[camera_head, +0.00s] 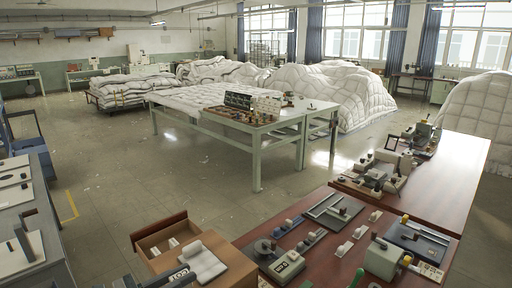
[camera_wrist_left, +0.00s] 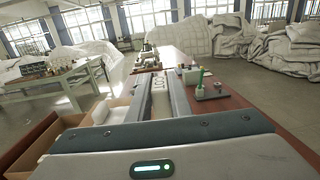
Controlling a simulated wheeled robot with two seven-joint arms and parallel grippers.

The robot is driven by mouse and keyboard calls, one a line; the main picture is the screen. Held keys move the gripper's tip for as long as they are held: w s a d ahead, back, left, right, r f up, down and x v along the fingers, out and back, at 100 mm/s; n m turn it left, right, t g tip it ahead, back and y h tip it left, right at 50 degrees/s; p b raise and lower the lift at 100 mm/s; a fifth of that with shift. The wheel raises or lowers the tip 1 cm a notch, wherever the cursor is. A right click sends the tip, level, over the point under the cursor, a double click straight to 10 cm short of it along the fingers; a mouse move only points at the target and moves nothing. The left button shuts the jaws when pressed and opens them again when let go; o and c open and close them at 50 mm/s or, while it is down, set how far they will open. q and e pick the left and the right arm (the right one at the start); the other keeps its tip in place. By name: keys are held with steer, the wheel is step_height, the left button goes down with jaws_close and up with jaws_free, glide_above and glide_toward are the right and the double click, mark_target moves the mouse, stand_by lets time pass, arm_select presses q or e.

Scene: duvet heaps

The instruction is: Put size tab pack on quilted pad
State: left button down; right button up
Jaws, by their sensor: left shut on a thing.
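A pale padded piece with a rounded roll (camera_head: 208,264), which looks like the quilted pad, lies at the right side of the open brown carton at the bottom of the head view. My left gripper (camera_wrist_left: 160,82) reaches forward between the carton and the red-brown table in the wrist view. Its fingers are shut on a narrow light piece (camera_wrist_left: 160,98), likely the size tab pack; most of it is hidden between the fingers. In the head view, dark gripper parts show at the bottom edge. My right gripper is not in view.
The open carton (camera_head: 150,228) holds pale pieces. The red-brown table (camera_head: 330,205) is crowded with tools, trays and small blocks. A green-topped item (camera_head: 357,279) stands near its front.

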arm_select(q)
steer(key=s+a+f+m+g+h+b, duration=0.1)
steer(key=s+f+b, duration=0.4)
steer(key=s, duration=0.4)
steer(key=shift+a+f+g, duration=0.15)
steer(key=shift+f+g, duration=0.15)
steer(key=shift+w, duration=0.1)
steer(key=shift+n+t+y, duration=2.6)
steer(key=shift+t+y, duration=0.1)
steer(key=shift+y, duration=0.5)
